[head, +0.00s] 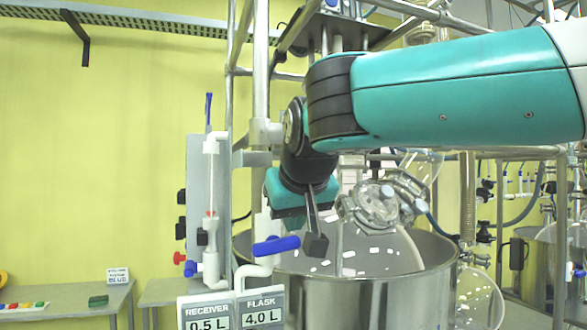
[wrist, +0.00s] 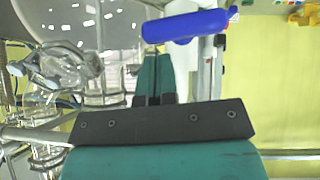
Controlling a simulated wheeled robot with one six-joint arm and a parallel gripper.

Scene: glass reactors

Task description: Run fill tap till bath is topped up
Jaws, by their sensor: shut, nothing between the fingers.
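The tap has a blue lever handle (head: 276,245) on white pipework at the left rim of the steel bath. The handle lies roughly level, slightly tilted. In the wrist view the blue handle (wrist: 187,25) is at the top, just beyond my fingers. The bath (head: 375,305) is a wide open steel vessel with a round glass flask in it; its water level cannot be made out. My gripper (head: 316,243) is shut and empty, pointing down just right of the handle. Its fingers (wrist: 153,78) also show in the wrist view. I cannot tell whether they touch the handle.
Display labels (head: 235,312) reading RECEIVER 0.5 L and FLASK 4.0 L stand in front of the tap. A metal frame post (head: 261,75) rises behind it. Glass fittings (head: 380,203) sit close right of my gripper. A bench (head: 65,302) stands at the left.

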